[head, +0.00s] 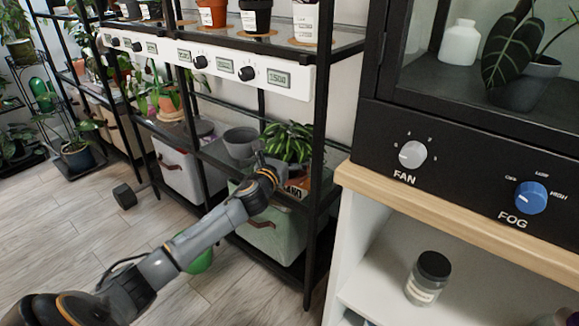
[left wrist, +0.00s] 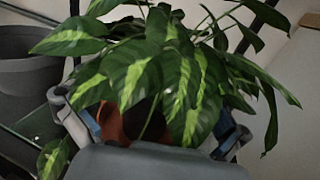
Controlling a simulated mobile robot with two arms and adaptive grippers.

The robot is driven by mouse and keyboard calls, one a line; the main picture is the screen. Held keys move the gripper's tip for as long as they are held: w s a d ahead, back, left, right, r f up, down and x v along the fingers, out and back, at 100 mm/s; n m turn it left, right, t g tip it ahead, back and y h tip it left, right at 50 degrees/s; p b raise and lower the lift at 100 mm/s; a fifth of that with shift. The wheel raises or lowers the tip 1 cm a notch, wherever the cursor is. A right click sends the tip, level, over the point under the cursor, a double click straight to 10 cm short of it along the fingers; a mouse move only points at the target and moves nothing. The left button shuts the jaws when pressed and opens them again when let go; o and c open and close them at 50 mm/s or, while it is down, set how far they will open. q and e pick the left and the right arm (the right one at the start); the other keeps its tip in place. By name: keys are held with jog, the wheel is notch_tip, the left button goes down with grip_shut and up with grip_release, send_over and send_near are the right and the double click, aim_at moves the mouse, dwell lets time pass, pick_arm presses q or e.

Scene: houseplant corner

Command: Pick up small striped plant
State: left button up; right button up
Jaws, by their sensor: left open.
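The small striped plant (head: 290,140), with green leaves striped pale yellow-green, stands on the middle glass shelf of the black rack. It fills most of the left wrist view (left wrist: 168,72). Its terracotta pot (left wrist: 112,122) shows under the leaves, partly hidden by them and by my gripper. My left gripper (head: 270,168) reaches in from the front, close to the plant. In the left wrist view its fingers (left wrist: 148,122) are apart, one on each side of the pot. Whether they touch the pot I cannot tell. My right gripper is not in view.
An empty grey pot (head: 241,142) stands just left of the plant. A black rack post (head: 318,150) is close on its right. A white control strip (head: 220,66) and upper shelf run above. A pale green bin (head: 270,228) sits below.

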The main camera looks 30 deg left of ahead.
pick_arm(q)
jog(key=shift+w+a, duration=0.1)
jog(key=shift+w, duration=0.3)
jog(key=shift+r, duration=0.1)
jog(key=c, duration=1.4)
jog(key=shift+o, duration=0.2)
